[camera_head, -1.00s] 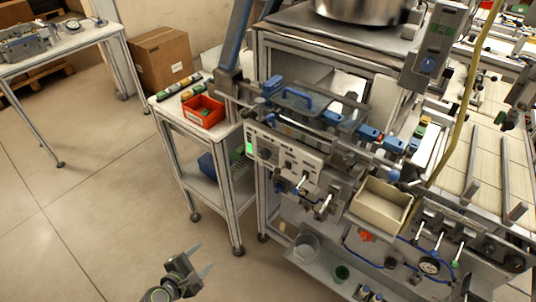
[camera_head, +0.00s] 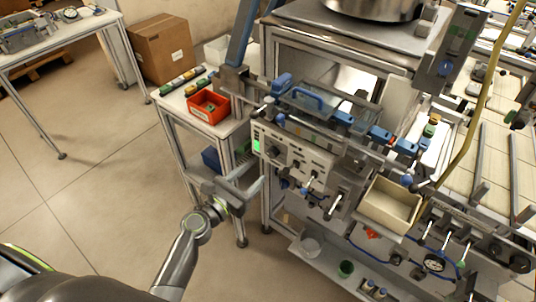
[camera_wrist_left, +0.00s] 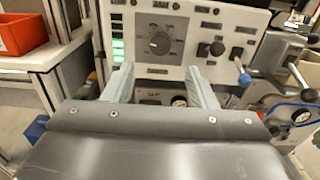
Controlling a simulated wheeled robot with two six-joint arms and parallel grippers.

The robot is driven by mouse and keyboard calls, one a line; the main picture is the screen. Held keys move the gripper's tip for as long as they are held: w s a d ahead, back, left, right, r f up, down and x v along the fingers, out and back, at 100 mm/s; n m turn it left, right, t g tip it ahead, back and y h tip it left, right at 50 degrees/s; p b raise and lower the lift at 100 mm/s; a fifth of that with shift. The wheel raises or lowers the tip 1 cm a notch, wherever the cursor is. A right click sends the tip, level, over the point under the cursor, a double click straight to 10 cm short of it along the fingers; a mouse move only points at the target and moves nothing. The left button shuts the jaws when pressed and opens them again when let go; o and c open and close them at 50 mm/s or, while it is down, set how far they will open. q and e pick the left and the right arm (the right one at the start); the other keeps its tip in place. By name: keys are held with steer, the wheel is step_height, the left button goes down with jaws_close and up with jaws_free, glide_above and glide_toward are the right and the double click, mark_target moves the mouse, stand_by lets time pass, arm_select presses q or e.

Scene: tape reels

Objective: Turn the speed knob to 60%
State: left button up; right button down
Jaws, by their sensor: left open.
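The speed knob (camera_wrist_left: 160,43) is a round dark knob with a pale centre, inside a dial scale on a light control panel (camera_wrist_left: 215,20). The panel also shows in the head view (camera_head: 310,160), on the machine front, where the knob (camera_head: 272,151) is small. My left gripper (camera_head: 240,180) is open and empty, in front of and below the panel. In the wrist view its two fingers (camera_wrist_left: 160,70) stand apart, tips just below the knob and not touching it. The pointer setting is too small to read. My right gripper is out of view.
Green lights (camera_wrist_left: 117,48) are left of the knob; a black knob (camera_wrist_left: 217,48) and a blue-tipped lever (camera_wrist_left: 243,75) are to its right. A red bin (camera_head: 208,107) sits on the side table (camera_head: 170,105). Open floor lies left.

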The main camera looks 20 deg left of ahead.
mark_target(270, 156)
arm_select(q)
steer(key=x, duration=0.7)
steer(key=shift+w+d, duration=0.1)
steer(key=shift+w, duration=0.15)
steer(key=shift+w+d, duration=0.2)
steer(key=shift+w, duration=0.3)
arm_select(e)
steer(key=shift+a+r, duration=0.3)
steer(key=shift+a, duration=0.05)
arm_select(q)
steer(key=c, duration=1)
steer(key=shift+o, duration=0.2)
steer(key=shift+f, duration=0.1)
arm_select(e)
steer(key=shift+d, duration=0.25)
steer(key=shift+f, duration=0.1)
